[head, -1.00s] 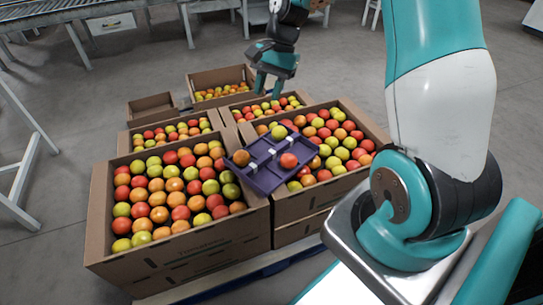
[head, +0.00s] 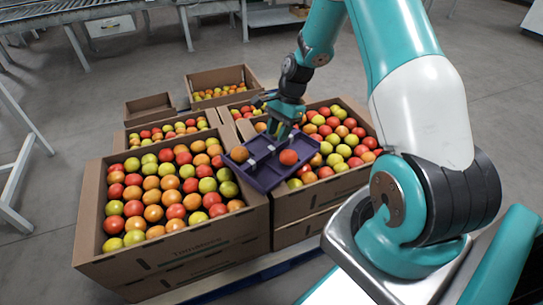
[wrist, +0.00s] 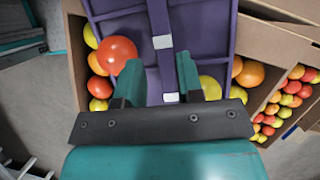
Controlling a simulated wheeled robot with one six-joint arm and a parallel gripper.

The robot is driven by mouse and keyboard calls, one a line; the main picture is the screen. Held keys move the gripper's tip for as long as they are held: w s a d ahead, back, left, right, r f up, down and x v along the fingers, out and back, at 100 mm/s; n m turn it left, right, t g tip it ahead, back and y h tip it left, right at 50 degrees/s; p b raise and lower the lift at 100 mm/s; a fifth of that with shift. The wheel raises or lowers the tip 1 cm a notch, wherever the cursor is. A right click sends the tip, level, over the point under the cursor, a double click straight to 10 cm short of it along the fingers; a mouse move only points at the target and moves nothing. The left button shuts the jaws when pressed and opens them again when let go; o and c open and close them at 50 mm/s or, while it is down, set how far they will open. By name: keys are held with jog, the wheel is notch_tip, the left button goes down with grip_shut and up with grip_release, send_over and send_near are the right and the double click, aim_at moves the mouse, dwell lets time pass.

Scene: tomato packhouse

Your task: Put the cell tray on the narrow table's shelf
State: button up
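The cell tray (head: 266,176) is purple with dividers and white clips. It lies tilted across the tops of the tomato boxes. An orange tomato (head: 239,154) and a red tomato (head: 288,157) sit in its cells. My gripper (head: 278,134) is over the tray's far part, fingers pointing down. In the wrist view the open fingers (wrist: 160,85) stand either side of a divider of the tray (wrist: 205,30), with a gap showing. A yellow-green tomato (wrist: 210,88) is partly hidden by the right finger. I cannot pick out the narrow table's shelf.
Cardboard boxes of mixed tomatoes, such as the near left box (head: 175,252), stand close around the tray on a pallet. A smaller box (head: 150,107) stands behind. A roller conveyor (head: 85,12) runs at the back left.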

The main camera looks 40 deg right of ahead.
aim_at(272, 148)
jog(key=b+x, duration=0.2)
jog(key=x, duration=0.3)
jog(key=shift+w+f, duration=0.1)
jog(key=shift+f, duration=0.05)
jog(key=shift+c, duration=0.5)
grip_shut()
notch_tip(272, 148, up, 20)
jog(key=p, duration=0.6)
